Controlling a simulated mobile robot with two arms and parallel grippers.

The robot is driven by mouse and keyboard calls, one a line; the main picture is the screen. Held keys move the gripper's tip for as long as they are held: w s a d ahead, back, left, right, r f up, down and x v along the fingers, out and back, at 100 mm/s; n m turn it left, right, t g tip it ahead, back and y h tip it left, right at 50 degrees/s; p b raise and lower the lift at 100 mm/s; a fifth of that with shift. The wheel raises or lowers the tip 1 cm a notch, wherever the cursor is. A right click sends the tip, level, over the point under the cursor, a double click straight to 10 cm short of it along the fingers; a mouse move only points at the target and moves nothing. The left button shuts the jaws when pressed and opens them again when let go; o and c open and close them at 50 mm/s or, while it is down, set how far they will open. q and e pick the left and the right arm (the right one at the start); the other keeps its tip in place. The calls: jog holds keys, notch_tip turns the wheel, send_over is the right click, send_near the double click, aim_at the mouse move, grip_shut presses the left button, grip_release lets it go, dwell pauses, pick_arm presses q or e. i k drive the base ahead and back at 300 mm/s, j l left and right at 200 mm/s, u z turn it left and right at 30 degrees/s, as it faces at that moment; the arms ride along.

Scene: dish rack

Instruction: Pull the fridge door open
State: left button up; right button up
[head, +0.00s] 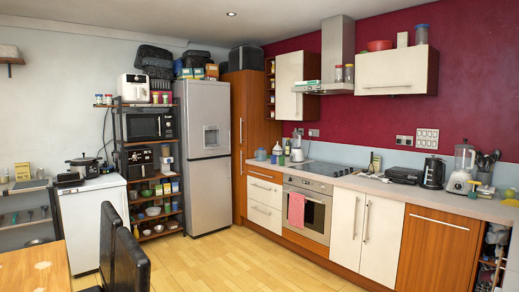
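A tall silver fridge (204,157) stands at the back, between an open shelf unit and a wooden cabinet. Its upper door (192,120) has a dispenser panel, and a lower door (210,195) sits below it. Both doors appear shut. The handles are too small to make out clearly. Neither of my grippers shows in the head view.
The wooden floor (215,262) in front of the fridge is clear. Dark chairs (131,262) and a wooden table (35,268) stand at the lower left. A shelf unit (120,160) adjoins the fridge; counter units (338,222) line the right.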

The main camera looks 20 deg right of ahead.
aim_at(208, 103)
jog(key=i+j+z, duration=0.15)
jog(key=i+z, duration=0.35)
jog(key=i, duration=0.55)
jog(key=i+l, duration=0.15)
jog(key=i, duration=0.8)
jog(key=i+l, duration=0.15)
jog(key=i, duration=0.85)
jog(key=i+j+u, duration=0.2)
jog(key=i+u, duration=0.15)
jog(key=i, duration=0.3)
jog(key=i+u, duration=0.35)
jog(key=i, duration=0.25)
jog(key=i+l+u, duration=0.15)
jog(key=i+u, duration=0.2)
jog(key=i, duration=0.3)
jog(key=i+l+z, duration=0.1)
jog(key=i+z, duration=0.2)
jog(key=i, duration=0.95)
jog(key=i+j+z, duration=0.15)
jog(key=i+z, duration=0.15)
jog(key=i, duration=0.9)
